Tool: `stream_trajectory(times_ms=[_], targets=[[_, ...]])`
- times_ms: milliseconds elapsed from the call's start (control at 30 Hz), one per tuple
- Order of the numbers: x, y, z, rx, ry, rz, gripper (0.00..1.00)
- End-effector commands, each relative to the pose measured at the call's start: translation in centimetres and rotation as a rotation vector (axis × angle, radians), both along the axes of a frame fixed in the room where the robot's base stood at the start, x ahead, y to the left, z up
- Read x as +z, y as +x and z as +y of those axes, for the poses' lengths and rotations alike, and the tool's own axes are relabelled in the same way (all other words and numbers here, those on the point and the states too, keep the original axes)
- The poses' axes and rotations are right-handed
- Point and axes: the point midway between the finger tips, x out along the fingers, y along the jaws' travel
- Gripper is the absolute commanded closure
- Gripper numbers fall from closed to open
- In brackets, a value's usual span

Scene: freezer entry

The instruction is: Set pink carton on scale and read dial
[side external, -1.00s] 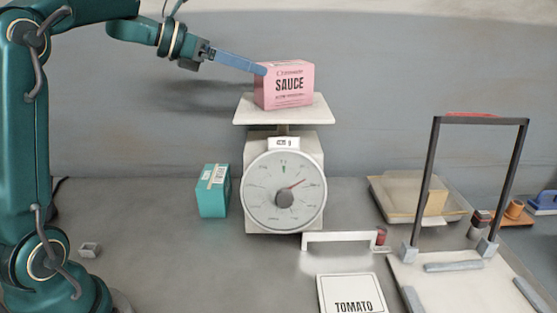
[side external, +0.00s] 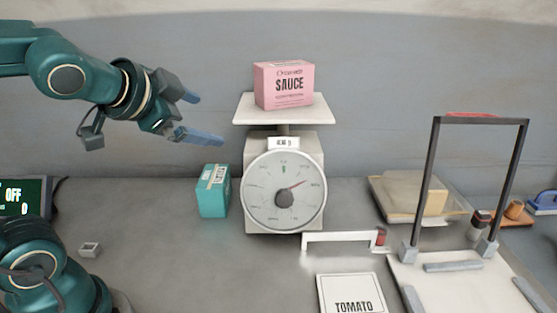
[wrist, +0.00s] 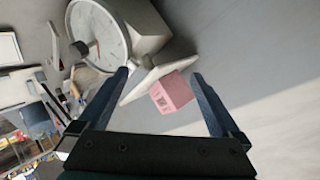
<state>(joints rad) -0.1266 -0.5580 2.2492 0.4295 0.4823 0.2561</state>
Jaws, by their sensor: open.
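The pink carton (side external: 284,84), marked SAUCE, sits upright on the white top plate of the scale (side external: 310,108). The scale's round dial (side external: 284,192) faces the side camera, and its red needle points to the upper right. My gripper (side external: 205,118) is to the left of the carton, apart from it, with its blue fingers spread and nothing between them. In the wrist view the pink carton (wrist: 172,92) shows beyond the open fingers, on the plate, with the dial (wrist: 97,33) at upper left.
A teal carton (side external: 213,190) stands left of the scale. A white handle-shaped bar (side external: 338,237) and a TOMATO card (side external: 352,293) lie in front. A dark frame (side external: 425,185) and a tray (side external: 450,213) with a tan block stand at right. A green-lit display (side external: 22,197) is at far left.

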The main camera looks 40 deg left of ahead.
Motion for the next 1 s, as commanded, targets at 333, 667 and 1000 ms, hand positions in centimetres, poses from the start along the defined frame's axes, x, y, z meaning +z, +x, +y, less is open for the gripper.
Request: stream_trajectory(times_ms=[333, 667, 1000], targets=[[-9.3, -10.7, -7.8, 0.216, -0.592, 0.386, 0.00], [-9.4, -11.0, -7.9, 0.223, -0.605, 0.396, 0.00], [-9.4, -10.9, -7.9, 0.223, -0.603, 0.395, 0.00]])
